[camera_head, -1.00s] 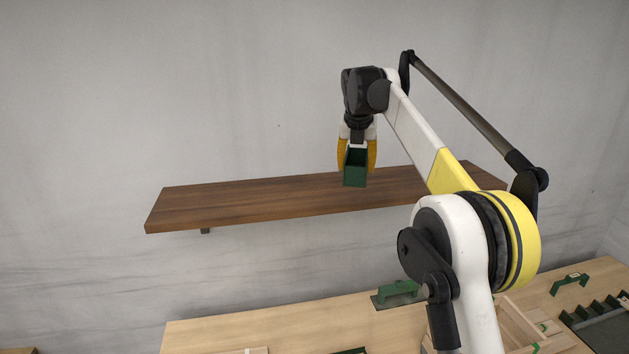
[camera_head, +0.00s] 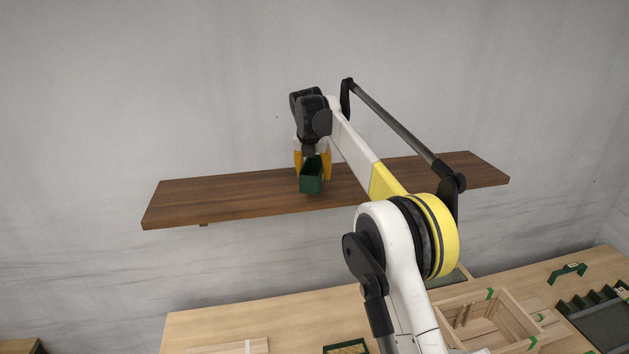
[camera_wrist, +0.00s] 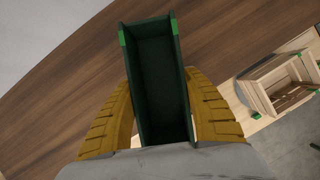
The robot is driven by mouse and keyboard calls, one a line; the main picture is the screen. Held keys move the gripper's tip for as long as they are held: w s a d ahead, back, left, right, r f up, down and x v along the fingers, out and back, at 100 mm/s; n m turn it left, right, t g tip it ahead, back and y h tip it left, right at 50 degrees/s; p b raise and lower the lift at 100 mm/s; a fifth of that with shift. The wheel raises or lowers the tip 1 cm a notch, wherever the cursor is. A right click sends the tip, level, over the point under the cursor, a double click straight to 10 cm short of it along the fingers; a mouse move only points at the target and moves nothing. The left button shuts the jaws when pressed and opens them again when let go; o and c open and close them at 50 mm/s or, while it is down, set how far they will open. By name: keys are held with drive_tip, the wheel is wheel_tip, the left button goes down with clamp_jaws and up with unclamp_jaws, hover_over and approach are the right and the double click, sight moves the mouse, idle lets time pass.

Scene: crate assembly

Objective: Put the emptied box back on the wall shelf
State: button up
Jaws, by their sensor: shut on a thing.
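The box (camera_head: 312,182) is small, dark green and open at the top. In the wrist view the box (camera_wrist: 157,85) looks empty, with bright green corner marks. My gripper (camera_head: 312,166) has yellow fingers and is shut on the box's two sides; the fingers (camera_wrist: 160,112) also flank it in the wrist view. The brown wall shelf (camera_head: 220,200) runs along the grey wall. The box appears in front of the shelf's middle in the head view and over its board in the wrist view. I cannot tell whether it touches the shelf.
The shelf top is bare to both sides of the box. Below is a light wooden table (camera_head: 240,318) with a wooden crate (camera_head: 505,305), a dark green slotted tray (camera_head: 600,322) and a green handle-shaped part (camera_head: 568,272). My arm covers part of the shelf and table.

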wheel_tip(320, 180, down, 3)
drive_tip(key=shift+w+f, duration=0.1)
drive_tip(key=shift+f, duration=0.1)
drive_tip(key=shift+f, duration=0.1)
drive_tip(key=o, duration=1.2)
drive_tip(key=shift+c, duration=0.2)
drive_tip(key=b+v, duration=0.1)
drive_tip(key=v, duration=1.1)
drive_tip(key=shift+r, duration=0.25)
